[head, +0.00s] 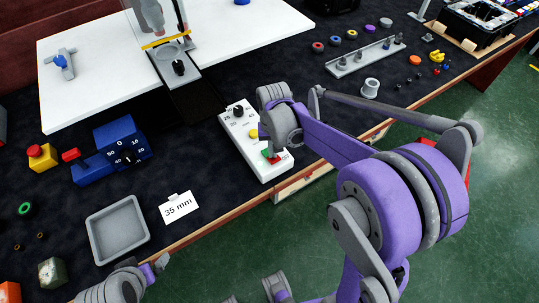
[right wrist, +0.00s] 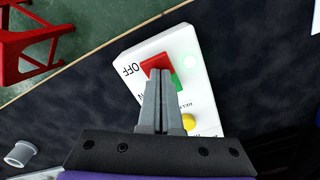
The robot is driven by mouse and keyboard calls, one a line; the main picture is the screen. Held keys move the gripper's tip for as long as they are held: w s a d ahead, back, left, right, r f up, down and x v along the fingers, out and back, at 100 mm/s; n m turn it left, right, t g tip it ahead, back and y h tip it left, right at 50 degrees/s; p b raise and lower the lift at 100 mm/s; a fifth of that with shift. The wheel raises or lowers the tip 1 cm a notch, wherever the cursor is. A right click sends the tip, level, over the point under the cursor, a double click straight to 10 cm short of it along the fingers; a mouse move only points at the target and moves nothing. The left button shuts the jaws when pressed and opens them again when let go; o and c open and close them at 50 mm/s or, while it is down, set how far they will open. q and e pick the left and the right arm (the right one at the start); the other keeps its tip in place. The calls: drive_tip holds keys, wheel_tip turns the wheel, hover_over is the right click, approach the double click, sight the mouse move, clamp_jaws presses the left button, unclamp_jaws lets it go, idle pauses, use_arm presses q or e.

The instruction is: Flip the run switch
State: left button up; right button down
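The run switch (head: 272,155) is a red and green rocker on a white control box (head: 233,122). The right wrist view shows its red part (right wrist: 156,63) beside the OFF label and its green part (right wrist: 177,80) partly behind my fingers. My right gripper (right wrist: 159,73) is shut and empty, its fingertips over the switch. I cannot tell whether they touch it. In the head view, my right wrist is above the box and the fingertips are hard to make out. My left gripper (head: 160,264) is low at the left, near a grey tray; its opening is unclear.
The box also has a black knob (head: 238,111) and a yellow button (head: 253,133). The grey tray (head: 92,232), a 35 mm card (head: 178,207) and a blue dial device (head: 120,137) lie to the left. A grey cup (head: 370,88) stands to the right.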

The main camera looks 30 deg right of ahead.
drive_tip(key=shift+f, duration=0.25)
drive_tip(key=shift+r, duration=0.1)
drive_tip(key=shift+r+p, duration=2.05)
drive_tip(key=shift+r, duration=1.4)
